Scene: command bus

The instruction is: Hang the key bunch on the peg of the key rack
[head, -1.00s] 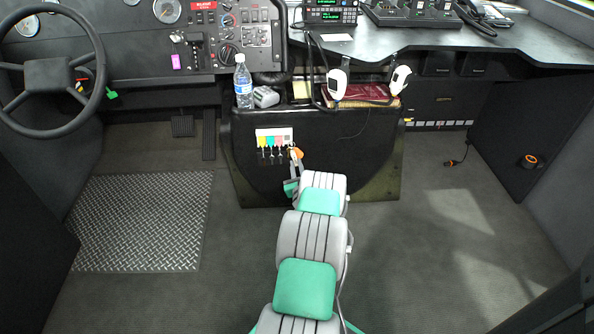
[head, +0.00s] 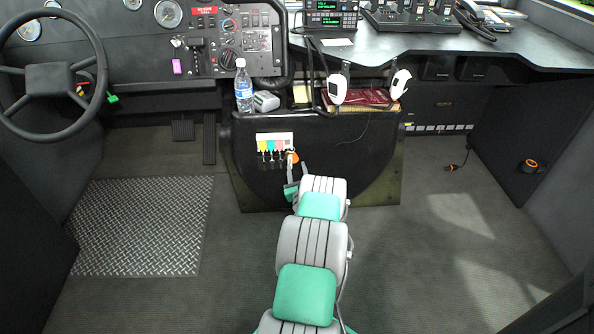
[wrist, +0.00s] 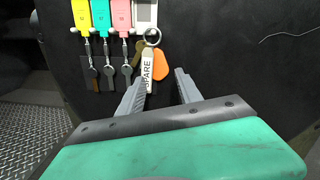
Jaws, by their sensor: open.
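The key bunch (wrist: 152,65) has a metal ring, a brass key, a white tag marked SPARE and an orange fob. It hangs at the right-hand peg of the white key rack (wrist: 145,12); the ring appears to be on the peg, though the contact is small in view. In the head view the orange fob (head: 292,157) shows below the rack (head: 275,137). My gripper (wrist: 159,80) is open, just below and in front of the bunch. Its left finger overlaps the lower end of the SPARE tag in view; whether they touch cannot be told.
Several other keys with yellow, blue and pink tags (wrist: 101,17) hang on the rack to the left. The rack is on the front of a black console (head: 350,165). A water bottle (head: 243,88) stands on it. Open floor (head: 440,220) lies to the right.

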